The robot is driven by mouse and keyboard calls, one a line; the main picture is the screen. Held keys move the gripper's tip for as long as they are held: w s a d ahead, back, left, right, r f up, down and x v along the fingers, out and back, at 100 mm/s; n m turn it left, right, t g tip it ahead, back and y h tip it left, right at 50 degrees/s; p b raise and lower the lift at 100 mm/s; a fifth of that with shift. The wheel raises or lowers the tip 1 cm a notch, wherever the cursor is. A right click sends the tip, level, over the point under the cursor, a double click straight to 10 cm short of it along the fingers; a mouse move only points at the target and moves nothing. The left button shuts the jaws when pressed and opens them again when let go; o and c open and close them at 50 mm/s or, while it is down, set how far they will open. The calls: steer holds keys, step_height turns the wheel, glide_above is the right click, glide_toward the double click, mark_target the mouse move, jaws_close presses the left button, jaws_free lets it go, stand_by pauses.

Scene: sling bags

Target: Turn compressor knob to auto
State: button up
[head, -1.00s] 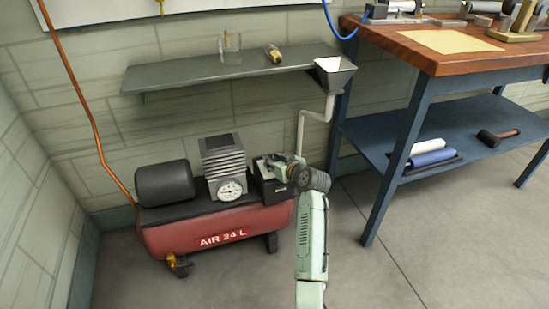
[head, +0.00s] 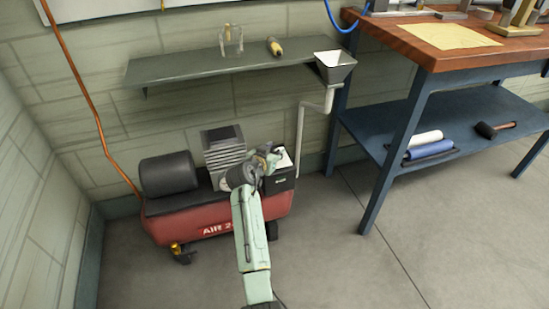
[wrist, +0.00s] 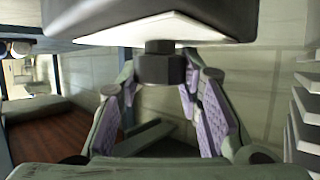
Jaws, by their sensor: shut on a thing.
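The red compressor (head: 185,225) stands on the floor against the wall, its "AIR" label partly covered by my arm. Its black switch box (head: 284,183), with a pale top, is at the right end. In the wrist view the box (wrist: 160,12) fills the top, with a dark faceted knob (wrist: 161,66) standing out from its pale face. My gripper (head: 268,160) is over the box; in the wrist view its lavender-padded fingers (wrist: 160,78) are on both sides of the knob, shut on it. Any knob markings are hidden, and so is most of the gauge.
The compressor's grey finned block (head: 223,148) is just left of my gripper. A wall shelf (head: 190,70) and funnel (head: 335,66) with a drain pipe (head: 301,135) are above and behind. A workbench (head: 420,55) stands at the right. The floor in front is clear.

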steer(key=m+h+b, duration=0.1)
steer(key=m+g+h+b, duration=0.1)
steer(key=b, duration=0.1)
steer(key=m+g+h+b, duration=0.1)
steer(key=b, duration=0.1)
steer(key=shift+w+a+f+m+h, duration=0.1)
steer(key=shift+a+f+m+h, duration=0.05)
steer(key=shift+f+m+h, duration=0.15)
steer(key=m+g+h+b, duration=0.2)
steer(key=m+g+b, duration=0.1)
steer(key=b, duration=0.1)
steer(key=shift+r, duration=0.3)
steer(key=o, duration=1.2)
steer(key=v, duration=1.2)
steer(key=shift+w, duration=0.15)
steer(key=shift+a+h, duration=0.1)
steer(key=shift+h, duration=0.2)
